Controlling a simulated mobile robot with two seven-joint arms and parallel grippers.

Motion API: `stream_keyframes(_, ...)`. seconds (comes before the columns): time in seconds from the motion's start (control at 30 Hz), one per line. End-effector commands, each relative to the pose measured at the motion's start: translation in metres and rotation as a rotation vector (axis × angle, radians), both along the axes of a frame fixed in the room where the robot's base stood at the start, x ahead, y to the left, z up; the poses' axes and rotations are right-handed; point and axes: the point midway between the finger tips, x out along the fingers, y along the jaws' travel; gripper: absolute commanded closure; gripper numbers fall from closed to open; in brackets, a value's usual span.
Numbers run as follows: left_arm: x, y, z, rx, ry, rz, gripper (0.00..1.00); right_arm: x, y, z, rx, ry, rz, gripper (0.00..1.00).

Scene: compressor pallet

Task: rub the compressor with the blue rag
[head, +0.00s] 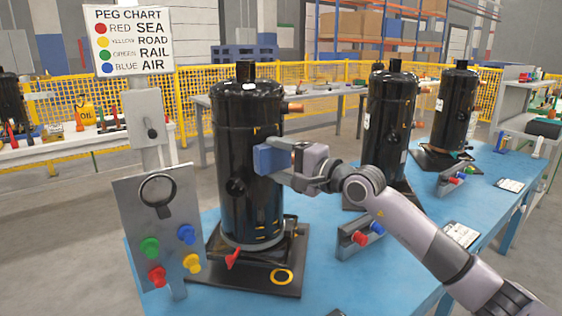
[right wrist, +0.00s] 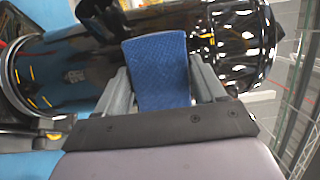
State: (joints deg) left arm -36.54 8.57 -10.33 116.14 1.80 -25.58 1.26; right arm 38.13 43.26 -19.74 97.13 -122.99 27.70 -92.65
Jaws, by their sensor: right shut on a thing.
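The compressor (head: 232,140) is a tall black cylinder standing upright on a black base on the blue table. My right gripper (head: 285,158) is at its right side at mid height, shut on the blue rag (head: 267,160). In the right wrist view the blue rag (right wrist: 158,72) sits between the two fingers, against or very close to the compressor's shiny black wall (right wrist: 80,65). I cannot tell for sure whether they touch. My left gripper is not in view.
Two more black compressors (head: 388,125) stand farther back on the blue table (head: 330,285). A grey panel (head: 158,215) with coloured pegs stands at the left. A small bracket with red and blue pegs (head: 360,236) sits below my right arm. A yellow fence (head: 180,110) runs behind.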

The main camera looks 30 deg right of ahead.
Motion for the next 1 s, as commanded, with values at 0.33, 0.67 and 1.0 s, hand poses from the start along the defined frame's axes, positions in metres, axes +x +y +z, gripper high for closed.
stream_keyframes(0.33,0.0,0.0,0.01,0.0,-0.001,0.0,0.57,0.0,0.0,0.017,0.001,-0.002,0.0,0.55)
stream_keyframes(0.67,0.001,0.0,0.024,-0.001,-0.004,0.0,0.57,-0.002,0.0,0.041,-0.001,-0.001,0.001,0.55)
stream_keyframes(1.0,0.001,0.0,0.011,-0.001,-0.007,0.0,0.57,0.002,0.0,0.03,0.001,0.001,0.0,0.55)
